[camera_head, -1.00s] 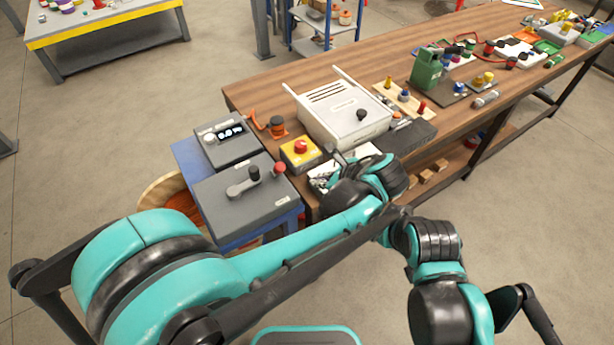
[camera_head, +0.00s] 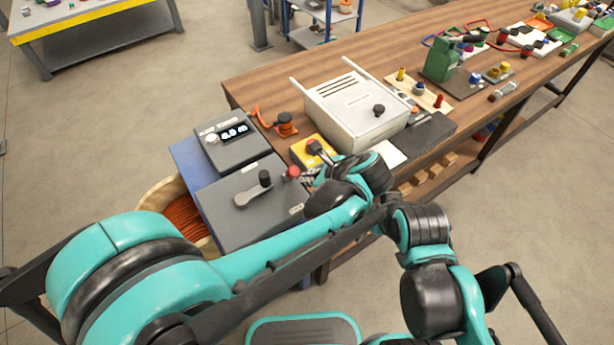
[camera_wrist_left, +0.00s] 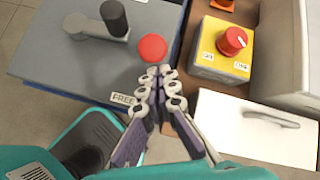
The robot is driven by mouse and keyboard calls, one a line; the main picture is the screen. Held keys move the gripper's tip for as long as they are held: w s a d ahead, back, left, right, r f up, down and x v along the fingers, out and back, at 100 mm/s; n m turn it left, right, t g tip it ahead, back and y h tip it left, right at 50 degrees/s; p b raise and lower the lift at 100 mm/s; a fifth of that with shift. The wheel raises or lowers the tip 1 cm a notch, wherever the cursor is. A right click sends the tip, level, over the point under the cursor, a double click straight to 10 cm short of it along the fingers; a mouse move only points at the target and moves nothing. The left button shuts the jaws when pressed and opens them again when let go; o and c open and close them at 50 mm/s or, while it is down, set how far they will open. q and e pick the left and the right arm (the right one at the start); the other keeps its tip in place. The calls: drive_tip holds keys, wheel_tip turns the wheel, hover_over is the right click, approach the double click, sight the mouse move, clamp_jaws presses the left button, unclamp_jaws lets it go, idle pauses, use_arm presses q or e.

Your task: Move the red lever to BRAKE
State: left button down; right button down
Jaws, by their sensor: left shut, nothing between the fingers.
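The red lever's ball knob (camera_head: 292,173) stands at the right edge of a dark grey box (camera_head: 230,210). In the left wrist view the red lever (camera_wrist_left: 152,47) is at the upper middle, and its stem is mostly hidden under the knob. A label reading FREE (camera_wrist_left: 122,99) is on the box's near edge; no BRAKE label is readable. My left gripper (camera_wrist_left: 164,72) is shut and empty, its fingertips close to the near side of the knob. I cannot tell whether they touch it. My right gripper does not show.
A black crank handle (camera_head: 265,178) stands on the same box, left of the lever. A yellow switch box (camera_wrist_left: 220,50) with a red knob is close to the right of the gripper. A white cabinet (camera_head: 350,110) and a display unit (camera_head: 228,142) stand beyond.

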use_arm(q)
drive_tip(key=shift+a, duration=0.15)
drive_tip(key=shift+w+r+g+p, duration=0.2)
drive_tip(key=shift+r+g+p, duration=0.1)
drive_tip(key=shift+p, duration=0.3)
